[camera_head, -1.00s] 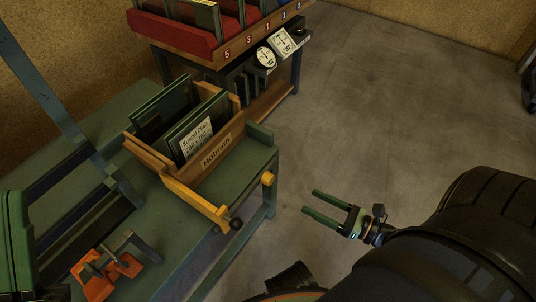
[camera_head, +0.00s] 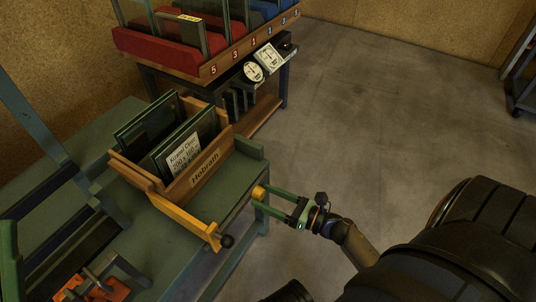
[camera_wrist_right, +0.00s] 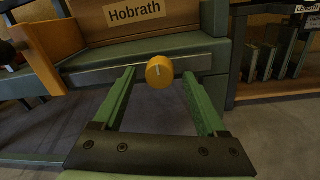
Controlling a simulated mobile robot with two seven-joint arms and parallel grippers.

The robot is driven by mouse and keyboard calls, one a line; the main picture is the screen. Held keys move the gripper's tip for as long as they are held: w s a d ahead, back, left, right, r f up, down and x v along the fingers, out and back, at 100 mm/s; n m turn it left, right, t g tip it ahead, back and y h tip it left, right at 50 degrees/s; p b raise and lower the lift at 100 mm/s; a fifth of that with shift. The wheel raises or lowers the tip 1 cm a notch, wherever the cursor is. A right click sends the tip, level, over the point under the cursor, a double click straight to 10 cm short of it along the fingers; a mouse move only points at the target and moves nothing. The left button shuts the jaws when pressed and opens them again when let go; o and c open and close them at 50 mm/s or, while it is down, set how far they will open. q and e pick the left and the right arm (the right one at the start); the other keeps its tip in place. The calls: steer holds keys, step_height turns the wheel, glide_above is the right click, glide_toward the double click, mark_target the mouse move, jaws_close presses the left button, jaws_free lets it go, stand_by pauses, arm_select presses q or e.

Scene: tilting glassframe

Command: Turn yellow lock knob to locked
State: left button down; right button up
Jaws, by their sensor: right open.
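The yellow lock knob (camera_head: 258,192) sits on the front edge of the green bench, near its right corner. In the right wrist view the knob (camera_wrist_right: 159,72) is round, with a pale mark pointing roughly upward. My right gripper (camera_head: 263,200) has its green fingers reaching toward the knob from the right. In the right wrist view the open fingers (camera_wrist_right: 158,76) stand on either side of the knob, with gaps visible between it and each finger. Contact is not visible.
A wooden box labelled Hobrath (camera_head: 205,167) holds dark framed panes on the bench (camera_head: 237,178). A yellow bar with a black ball end (camera_head: 226,241) lies left of the knob. An orange clamp (camera_head: 112,288) is lower left.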

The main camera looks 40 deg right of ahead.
jaws_close()
stand_by(0.6)
